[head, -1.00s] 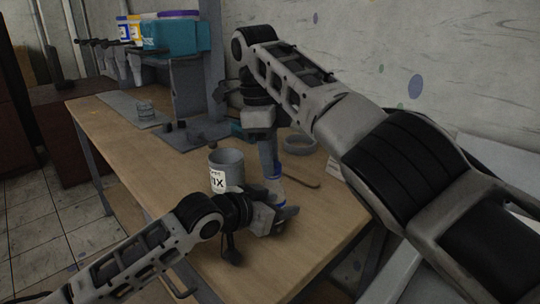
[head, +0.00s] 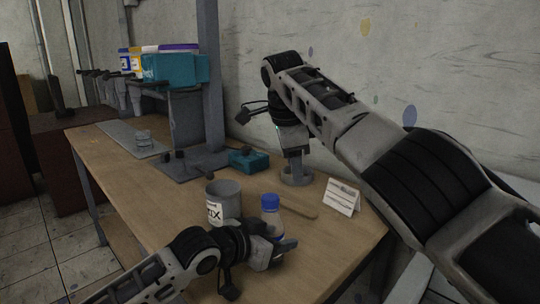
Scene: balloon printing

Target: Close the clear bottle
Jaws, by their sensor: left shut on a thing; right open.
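The clear bottle (head: 277,220) stands upright near the front of the table, with a blue cap (head: 270,202) on its top. My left gripper (head: 280,248) is shut around the bottle's lower part, which it partly hides. My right gripper (head: 294,156) is open, behind and to the right of the bottle and apart from it. Its fingers point down above a round grey ring-shaped holder (head: 296,176); I cannot tell whether they touch it. How tightly the cap sits is too small to tell.
A grey cup labelled MIX (head: 225,194) stands just left of the bottle. A teal box (head: 248,160) is farther back. The front right tabletop is clear.

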